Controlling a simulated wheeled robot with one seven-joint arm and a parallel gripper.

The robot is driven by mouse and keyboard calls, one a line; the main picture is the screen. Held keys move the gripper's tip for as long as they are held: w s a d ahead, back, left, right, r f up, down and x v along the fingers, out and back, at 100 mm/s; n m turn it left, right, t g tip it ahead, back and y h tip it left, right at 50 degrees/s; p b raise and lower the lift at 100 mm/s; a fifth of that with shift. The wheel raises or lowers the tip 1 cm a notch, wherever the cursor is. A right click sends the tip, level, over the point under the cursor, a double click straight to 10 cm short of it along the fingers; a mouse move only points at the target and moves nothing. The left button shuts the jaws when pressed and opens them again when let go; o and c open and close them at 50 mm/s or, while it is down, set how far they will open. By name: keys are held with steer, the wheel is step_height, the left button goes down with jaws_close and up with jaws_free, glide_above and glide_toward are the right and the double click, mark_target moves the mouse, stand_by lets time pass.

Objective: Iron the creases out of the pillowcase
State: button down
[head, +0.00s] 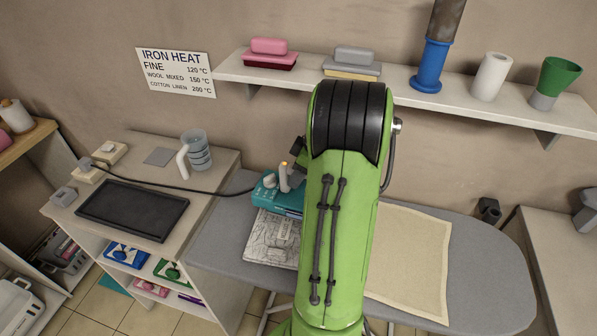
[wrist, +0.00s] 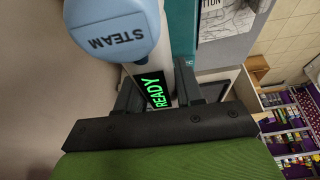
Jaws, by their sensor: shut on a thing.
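The pillowcase (head: 412,255) is a flat beige cloth on the right part of the grey ironing board (head: 490,275). My green arm hides its left part, and I cannot make out creases. The teal iron (head: 268,197) is on the left part of the board, partly hidden by my arm. In the wrist view, the iron's pale handle has a blue STEAM button (wrist: 112,28) and a green READY display (wrist: 156,90). My gripper (wrist: 158,92) is shut on the iron's handle. I cannot tell whether the iron touches the board.
A printed sheet (head: 270,238) lies beside the iron. A cord (head: 170,188) runs left across a side table with a black mat (head: 132,210) and a jug (head: 197,150). A heat sign (head: 176,72) and a loaded shelf (head: 395,95) are on the wall behind.

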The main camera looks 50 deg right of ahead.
steer(key=shift+f, duration=0.25)
steer(key=shift+f+b, duration=0.6)
steer(key=shift+w+a+r+p, duration=0.15)
steer(key=shift+w+a, duration=0.7)
steer(key=shift+w, duration=0.8)
steer(key=shift+w+a+p, duration=0.2)
steer(key=shift+w+a, duration=0.7)
steer(key=shift+w, duration=0.75)
steer(key=shift+w+a+r+p, duration=0.15)
steer(key=shift+w+a, duration=0.7)
steer(key=shift+w, duration=0.8)
steer(key=shift+s+d+f+b, duration=0.1)
steer(key=shift+s+d+b, duration=0.2)
steer(key=shift+s+d, duration=0.95)
steer(key=shift+s+d+f+b, duration=0.1)
steer(key=shift+s+d+b, duration=0.35)
steer(key=shift+s, duration=1.65)
steer(key=shift+s+d+f+b, duration=0.1)
steer(key=shift+s+d+b, duration=0.1)
steer(key=shift+s+d, duration=1.1)
steer(key=shift+s+a, duration=0.35)
steer(key=shift+a, duration=0.05)
